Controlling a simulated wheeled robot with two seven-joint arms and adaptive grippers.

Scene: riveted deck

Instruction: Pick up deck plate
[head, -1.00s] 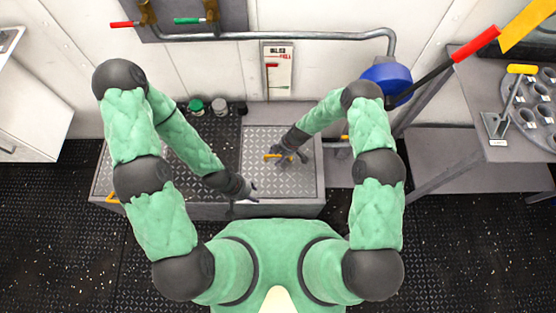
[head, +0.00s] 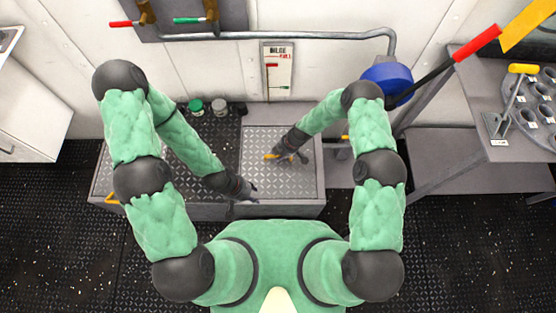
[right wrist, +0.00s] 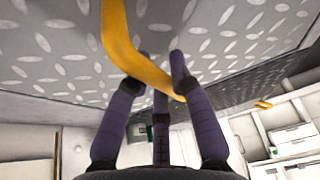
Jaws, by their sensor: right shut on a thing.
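The deck plate (head: 270,185) is a grey tread plate on the right part of the low platform in the head view. It fills the upper part of the right wrist view (right wrist: 60,65). It has a yellow bar handle (head: 270,156), which crosses between my fingers in the right wrist view (right wrist: 118,42). My right gripper (head: 300,157) is shut on this handle, over the plate. It also shows in the right wrist view (right wrist: 160,75). My left gripper (head: 250,194) is by the platform's front edge, left of the plate's near side. Its fingers are too small to read.
A dark section (head: 200,165) of the platform lies left of the plate. A green can (head: 196,107) and a grey can (head: 219,107) stand behind it. A workbench (head: 470,110) stands at the right, near a blue drum (head: 387,78).

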